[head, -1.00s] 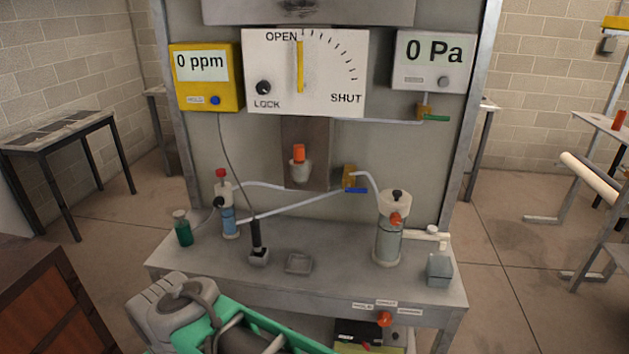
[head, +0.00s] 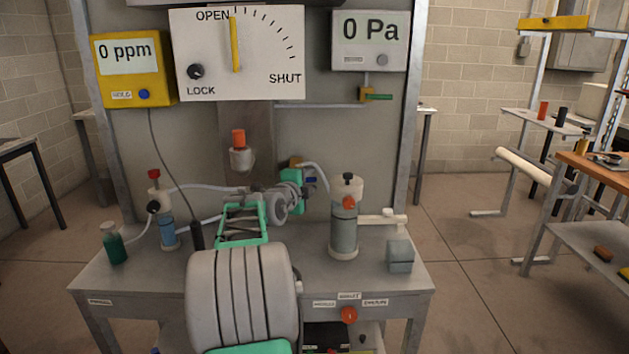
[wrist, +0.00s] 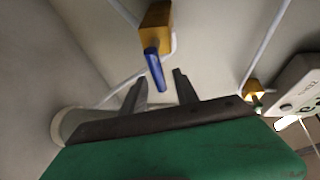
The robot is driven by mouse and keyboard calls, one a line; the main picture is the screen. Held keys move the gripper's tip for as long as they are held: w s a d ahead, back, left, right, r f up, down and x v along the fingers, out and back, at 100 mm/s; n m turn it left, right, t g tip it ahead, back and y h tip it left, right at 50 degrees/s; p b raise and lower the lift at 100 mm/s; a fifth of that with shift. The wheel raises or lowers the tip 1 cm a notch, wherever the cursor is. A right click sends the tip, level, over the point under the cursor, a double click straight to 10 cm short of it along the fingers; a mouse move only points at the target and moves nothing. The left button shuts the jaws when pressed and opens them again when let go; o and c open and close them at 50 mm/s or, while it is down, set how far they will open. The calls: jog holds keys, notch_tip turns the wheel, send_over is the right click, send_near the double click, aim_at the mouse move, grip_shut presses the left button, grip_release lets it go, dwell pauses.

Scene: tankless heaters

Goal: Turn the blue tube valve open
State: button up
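The blue tube valve has a brass body (head: 296,161) and a blue lever (head: 311,180), on the back panel where the pale tubes meet. In the wrist view the brass body (wrist: 156,22) is at the top centre, with the blue lever (wrist: 154,66) hanging down from it, slightly tilted. My gripper (wrist: 160,76) is open and empty. The lever's lower end shows between its two dark fingers; I cannot tell how deep it sits between them. In the head view my green gripper hides part of the valve and its fingertips do not show clearly.
A clear cylinder (head: 344,230) with an orange knob stands right of my arm, beside a grey block (head: 399,256). A blue-liquid cylinder (head: 167,232) and green bottle (head: 115,245) stand left. A brass valve with a green lever (head: 378,97) is above right.

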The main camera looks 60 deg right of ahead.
jog(key=d, duration=0.4)
jog(key=shift+w+d+f, duration=0.1)
jog(key=shift+w+f, duration=0.05)
jog(key=shift+f, duration=0.15)
grip_shut()
